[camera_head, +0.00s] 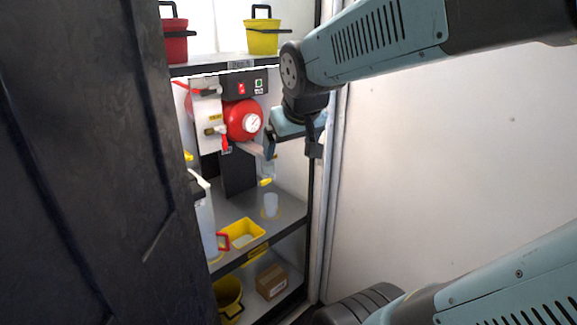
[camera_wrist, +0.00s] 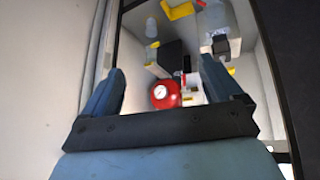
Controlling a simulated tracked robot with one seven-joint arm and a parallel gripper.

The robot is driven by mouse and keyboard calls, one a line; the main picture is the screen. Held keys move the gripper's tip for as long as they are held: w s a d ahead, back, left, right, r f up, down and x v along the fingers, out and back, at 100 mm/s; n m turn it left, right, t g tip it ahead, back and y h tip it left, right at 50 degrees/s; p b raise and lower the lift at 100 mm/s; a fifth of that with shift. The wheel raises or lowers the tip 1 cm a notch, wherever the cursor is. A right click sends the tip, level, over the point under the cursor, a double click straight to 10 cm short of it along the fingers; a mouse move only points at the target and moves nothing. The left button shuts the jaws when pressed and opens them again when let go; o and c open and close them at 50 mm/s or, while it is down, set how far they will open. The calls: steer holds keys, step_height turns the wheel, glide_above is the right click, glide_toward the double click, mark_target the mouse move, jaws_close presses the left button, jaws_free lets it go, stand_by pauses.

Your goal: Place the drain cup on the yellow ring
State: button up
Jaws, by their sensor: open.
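A small translucent cup (camera_head: 270,204), which looks like the drain cup, stands upright on the grey middle shelf, right of a yellow tray. In the wrist view, which is turned over, the cup (camera_wrist: 151,28) is near the top. A faint yellowish line (camera_head: 286,213) shows on the shelf by the cup's base. I cannot tell whether it is the yellow ring or how the cup sits on it. My gripper (camera_head: 292,148) is open and empty, above the cup and apart from it. In the wrist view its two fingers (camera_wrist: 162,75) are spread wide.
A red tank with a gauge (camera_head: 242,120) and valves is at the cabinet's back. A yellow-tipped clear outlet (camera_head: 265,181) hangs above the cup. The yellow tray (camera_head: 243,232) and a white container (camera_head: 202,215) stand to the left. The cabinet's right frame (camera_head: 325,200) is close to my gripper.

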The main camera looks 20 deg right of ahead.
steer(key=s+a+g+y, duration=0.1)
steer(key=s+a, duration=0.1)
steer(key=s, duration=0.7)
steer(key=shift+a+f, duration=0.25)
